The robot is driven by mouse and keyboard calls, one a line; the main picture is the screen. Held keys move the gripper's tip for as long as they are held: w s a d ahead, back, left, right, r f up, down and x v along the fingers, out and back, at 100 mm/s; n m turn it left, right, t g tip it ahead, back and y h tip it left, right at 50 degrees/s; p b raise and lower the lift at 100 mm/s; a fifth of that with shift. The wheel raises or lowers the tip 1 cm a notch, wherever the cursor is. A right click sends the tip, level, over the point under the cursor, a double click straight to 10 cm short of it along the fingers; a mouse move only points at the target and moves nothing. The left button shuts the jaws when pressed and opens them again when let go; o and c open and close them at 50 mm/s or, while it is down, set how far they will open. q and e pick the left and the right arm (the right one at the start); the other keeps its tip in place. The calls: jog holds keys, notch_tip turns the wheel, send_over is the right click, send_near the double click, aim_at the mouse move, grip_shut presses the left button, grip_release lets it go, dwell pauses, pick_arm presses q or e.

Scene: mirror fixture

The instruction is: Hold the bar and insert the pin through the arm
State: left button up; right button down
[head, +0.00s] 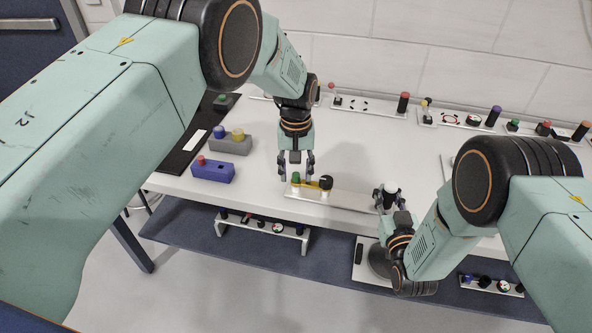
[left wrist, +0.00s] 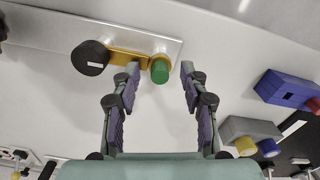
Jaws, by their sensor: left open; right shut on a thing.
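A pale bar-like plate (head: 335,199) lies along the table's front edge. On its left part sit a yellow arm (head: 312,184), a black knob (head: 326,182) and a green-capped pin (head: 295,178). In the left wrist view, the green cap (left wrist: 160,70) is at the yellow arm's (left wrist: 128,57) end; how deep the pin sits is hidden. My left gripper (head: 297,176) is open, pointing down, with its fingers on either side of the green cap, apart from it. My right gripper (head: 391,202) is shut on a black cylinder (head: 391,194) near the plate's right end.
A blue block (head: 213,173) with a red knob and a grey block (head: 230,145) with blue and yellow knobs stand to the left. Several coloured-knob fixtures line the back. A low white shelf (head: 262,227) is below the front edge. The table's middle is clear.

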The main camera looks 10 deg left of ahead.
aim_at(296, 174)
pick_arm(q)
notch_tip(296, 174, up, 12)
dwell(0.5)
jog(key=shift+o, duration=0.4)
